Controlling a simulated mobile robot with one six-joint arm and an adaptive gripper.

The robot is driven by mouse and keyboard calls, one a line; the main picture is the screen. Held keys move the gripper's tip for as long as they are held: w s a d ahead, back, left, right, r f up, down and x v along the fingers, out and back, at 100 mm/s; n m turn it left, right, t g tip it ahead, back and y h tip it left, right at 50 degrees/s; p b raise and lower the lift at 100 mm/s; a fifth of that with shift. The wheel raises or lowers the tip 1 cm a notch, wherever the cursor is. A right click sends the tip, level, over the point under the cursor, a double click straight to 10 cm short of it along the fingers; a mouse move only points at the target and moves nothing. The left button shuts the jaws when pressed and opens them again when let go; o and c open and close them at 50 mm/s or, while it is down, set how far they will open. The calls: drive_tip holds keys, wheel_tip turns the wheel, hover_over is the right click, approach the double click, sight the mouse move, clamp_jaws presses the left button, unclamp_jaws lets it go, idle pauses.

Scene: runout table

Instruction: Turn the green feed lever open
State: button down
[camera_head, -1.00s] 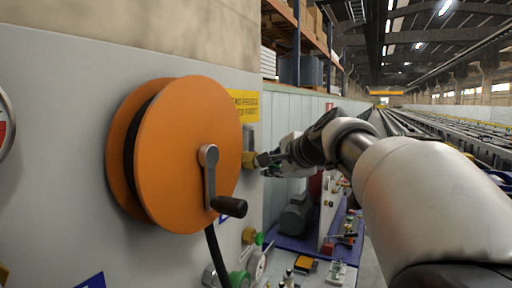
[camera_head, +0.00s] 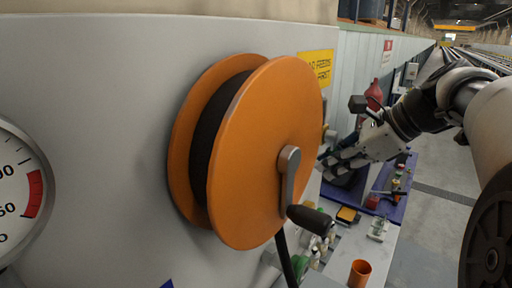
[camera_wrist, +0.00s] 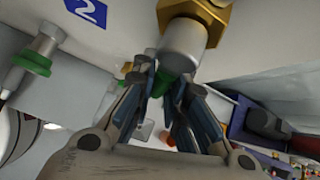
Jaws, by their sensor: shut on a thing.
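In the wrist view a green lever (camera_wrist: 163,84) shows as a small green piece between the fingertips of my gripper (camera_wrist: 165,90), below a grey cylinder (camera_wrist: 183,45) and a brass hex fitting (camera_wrist: 213,14). The jaws are closed on it, and they hide most of it. In the head view my gripper (camera_head: 334,163) is close to the panel, just right of the orange reel. The lever cannot be made out there; the reel and fingers block that area.
The orange hose reel (camera_head: 275,105) with its black crank handle (camera_head: 311,220) sticks out left of my gripper. A pressure gauge (camera_head: 15,185) is at far left. An orange cup (camera_head: 359,273) stands on the bench below. Another green-collared fitting (camera_wrist: 33,62) is at left in the wrist view.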

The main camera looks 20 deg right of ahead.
drive_tip(key=shift+s+a+f+m+g+y, duration=0.1)
drive_tip(key=shift+s+a+m+g+y, duration=0.45)
drive_tip(key=shift+g+y, duration=0.2)
drive_tip(key=shift+a, duration=0.1)
drive_tip(key=c, duration=1.6)
unclamp_jaws()
drive_tip(key=v, duration=1.2)
